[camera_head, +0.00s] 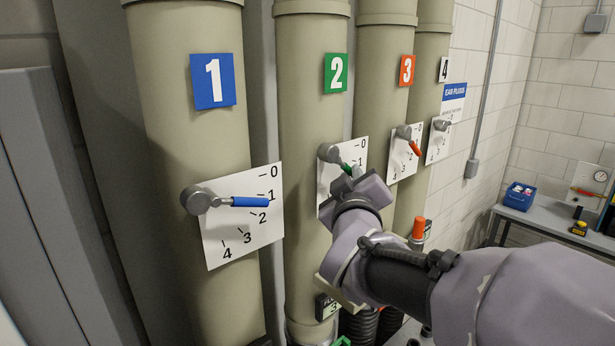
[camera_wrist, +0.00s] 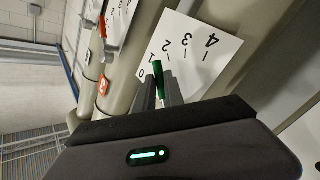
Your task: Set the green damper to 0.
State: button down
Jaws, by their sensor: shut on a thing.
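The green damper is a lever on the second beige duct, under the green 2 plate (camera_head: 335,73). Its grey hub (camera_head: 329,153) sits on a white scale card (camera_head: 326,180) marked 0 to 4. The green handle (camera_head: 346,167) slopes down and right from the hub, partly hidden by my gripper (camera_head: 355,173). In the wrist view the green handle (camera_wrist: 158,72) stands between my two fingers (camera_wrist: 160,92), which are shut on it. It appears near the 1 on the card (camera_wrist: 205,62); the exact reading is unclear.
The blue lever (camera_head: 240,201) on duct 1 lies left of my arm, between 1 and 2. The orange lever (camera_head: 414,147) on duct 3 and a grey lever (camera_head: 441,124) on duct 4 stand close on the right. A bench (camera_head: 490,211) with a blue box (camera_head: 519,196) is farther right.

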jog(key=shift+b, duration=0.75)
jog(key=shift+w+d+r+n+t+y+b, duration=0.35)
jog(key=shift+n+t+b, duration=0.8)
jog(key=shift+b, duration=1.9)
jog(key=shift+s+d+r+n+t+y+b, duration=0.15)
jog(key=shift+r+n+t+y+b, duration=0.55)
jog(key=shift+n+b, duration=1.55)
jog(key=shift+w+d+r+n+t+y+b, duration=0.15)
jog(key=shift+w+d+r+n+t+b, duration=0.6)
jog(key=shift+b, duration=3.05)
jog(key=shift+s+a+f+t, duration=0.3)
jog(key=shift+s+a+t, duration=0.1)
jog(key=shift+s+a, duration=0.1)
jog(key=c, duration=1.4)
grip_release()
jog(key=shift+w+m, duration=0.1)
jog(key=shift+m, duration=0.15)
jog(key=shift+c, duration=0.2)
jog(key=shift+f, duration=0.15)
